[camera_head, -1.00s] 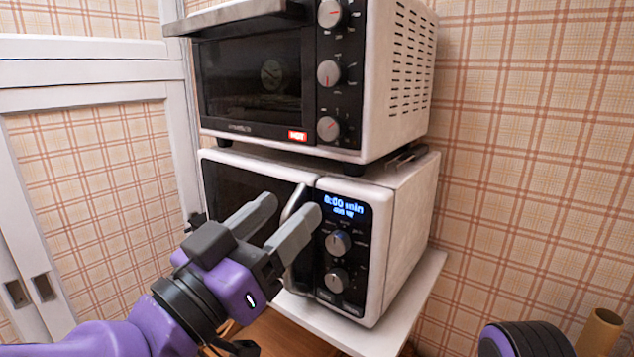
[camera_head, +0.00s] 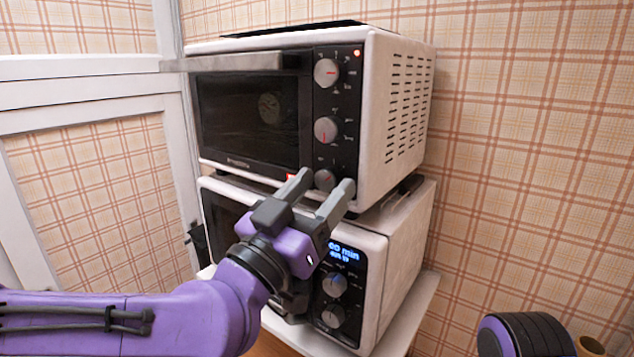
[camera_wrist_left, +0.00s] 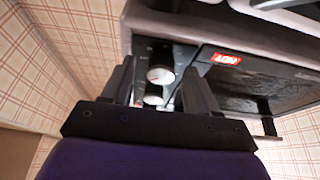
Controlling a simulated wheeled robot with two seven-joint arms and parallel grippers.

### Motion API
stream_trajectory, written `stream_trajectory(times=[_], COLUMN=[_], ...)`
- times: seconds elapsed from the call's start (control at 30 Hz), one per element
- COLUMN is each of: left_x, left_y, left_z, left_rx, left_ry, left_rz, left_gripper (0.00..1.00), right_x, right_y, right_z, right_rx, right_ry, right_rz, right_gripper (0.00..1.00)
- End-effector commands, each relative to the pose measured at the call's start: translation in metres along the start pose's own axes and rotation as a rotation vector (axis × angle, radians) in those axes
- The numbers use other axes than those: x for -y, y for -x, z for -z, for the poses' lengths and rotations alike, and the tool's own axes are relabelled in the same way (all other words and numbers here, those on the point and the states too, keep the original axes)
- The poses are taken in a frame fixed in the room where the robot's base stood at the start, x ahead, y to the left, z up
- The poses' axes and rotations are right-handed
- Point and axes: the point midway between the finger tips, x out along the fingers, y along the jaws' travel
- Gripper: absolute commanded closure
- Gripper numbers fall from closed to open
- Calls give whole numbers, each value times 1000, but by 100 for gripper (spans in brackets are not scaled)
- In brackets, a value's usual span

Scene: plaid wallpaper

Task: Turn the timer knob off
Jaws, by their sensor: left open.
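The white toaster oven (camera_head: 385,75) has a black panel with three silver knobs: top (camera_head: 327,72), middle (camera_head: 326,130) and bottom (camera_head: 324,180). The labels are too small to read, so I cannot tell which is the timer knob. My left gripper (camera_head: 327,179) is open, its fingertips on either side of the bottom knob in the picture. In the left wrist view, upside down, the bottom knob (camera_wrist_left: 160,75) shows between the open fingers, with another knob (camera_wrist_left: 153,96) behind it. Contact is not clear. My right gripper is out of view.
A white microwave (camera_head: 400,235) with a lit blue display and its own knobs (camera_head: 334,284) stands under the oven, on a white shelf (camera_head: 425,300). The oven's door handle (camera_head: 235,63) juts out at upper left. A red HOT label (camera_wrist_left: 226,60) is beside the panel. Plaid wall is at right.

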Motion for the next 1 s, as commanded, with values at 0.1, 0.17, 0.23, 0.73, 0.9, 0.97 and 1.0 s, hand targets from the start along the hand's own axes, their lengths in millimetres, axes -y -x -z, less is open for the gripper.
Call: stream_trajectory(times=[0.1,0.17,0.23,0.73,0.9,0.97,1.0], left_x=[0,0,0,-1,-2,-3,-3], left_y=[0,0,0,1,1,1,1], left_z=[0,0,0,0,-1,-1,0], left_rx=[0,0,0,-2,-3,-3,-4], left_ry=[0,1,1,55,152,197,230], left_rz=[0,0,0,23,64,82,95], left_gripper=[41,44,67,97,97,97,97], right_x=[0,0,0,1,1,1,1], right_y=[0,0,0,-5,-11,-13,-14], right_z=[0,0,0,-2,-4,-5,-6], right_rx=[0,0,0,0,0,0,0], right_ry=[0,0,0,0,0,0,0], right_rz=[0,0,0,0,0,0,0], right_gripper=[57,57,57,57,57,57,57])
